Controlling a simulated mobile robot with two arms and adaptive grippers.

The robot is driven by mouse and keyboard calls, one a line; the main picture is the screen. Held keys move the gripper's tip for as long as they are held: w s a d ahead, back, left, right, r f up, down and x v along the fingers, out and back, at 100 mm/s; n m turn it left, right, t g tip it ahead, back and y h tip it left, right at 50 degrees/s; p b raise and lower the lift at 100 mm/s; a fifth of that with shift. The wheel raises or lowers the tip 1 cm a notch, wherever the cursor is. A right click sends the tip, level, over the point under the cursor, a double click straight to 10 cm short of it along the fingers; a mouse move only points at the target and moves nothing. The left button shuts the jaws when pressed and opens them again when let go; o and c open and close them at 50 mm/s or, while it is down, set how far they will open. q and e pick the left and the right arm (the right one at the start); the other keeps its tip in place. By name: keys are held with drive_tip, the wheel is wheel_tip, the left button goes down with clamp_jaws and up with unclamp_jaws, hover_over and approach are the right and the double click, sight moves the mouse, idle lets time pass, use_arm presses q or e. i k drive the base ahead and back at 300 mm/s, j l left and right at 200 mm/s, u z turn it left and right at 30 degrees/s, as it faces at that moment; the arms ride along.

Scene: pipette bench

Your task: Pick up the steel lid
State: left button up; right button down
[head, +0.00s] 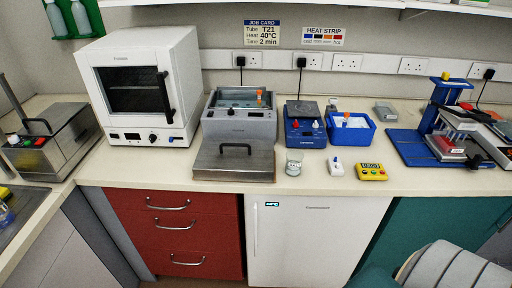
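The steel lid (234,164) is a flat brushed-metal plate with a black handle (235,148) on top. In the head view it lies at the front of the bench, left of centre, directly before the grey water bath (240,126). The bath is open on top, with an orange-topped item (260,97) at its right side. I cannot tell whether the lid touches the bath. Neither of my grippers shows in this view.
A white oven (139,88) stands left of the bath. To the right are a blue device (305,136), a blue ice tray (350,131), a small beaker (294,163) and a yellow timer (371,172). A grey padded object (455,266) is at bottom right.

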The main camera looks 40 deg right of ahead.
sight(227, 159)
drive_tip(key=z, duration=0.95)
